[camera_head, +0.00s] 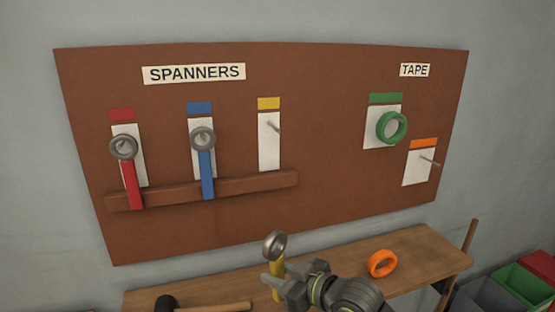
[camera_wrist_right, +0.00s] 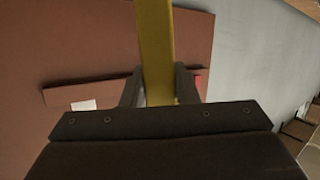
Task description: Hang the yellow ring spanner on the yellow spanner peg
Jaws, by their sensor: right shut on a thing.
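My right gripper (camera_head: 272,284) is shut on the yellow handle of the ring spanner (camera_head: 275,262), above the bench at the bottom of the head view. The spanner stands about upright with its grey ring end on top. In the right wrist view the yellow handle (camera_wrist_right: 156,50) runs up between the two fingers (camera_wrist_right: 157,88); its ring is out of that picture. The yellow spanner peg (camera_head: 273,126) sticks out of the white card under the yellow label, and it is bare. The spanner is below the peg and apart from it. My left gripper is not in view.
A red spanner (camera_head: 131,182) and a blue spanner (camera_head: 207,172) hang on the board (camera_head: 330,190), left of the yellow peg. A wooden rail (camera_head: 250,183) runs below the cards. Green tape (camera_head: 380,127) hangs at right. Orange tape (camera_head: 382,263) and a hammer (camera_head: 205,307) lie on the bench.

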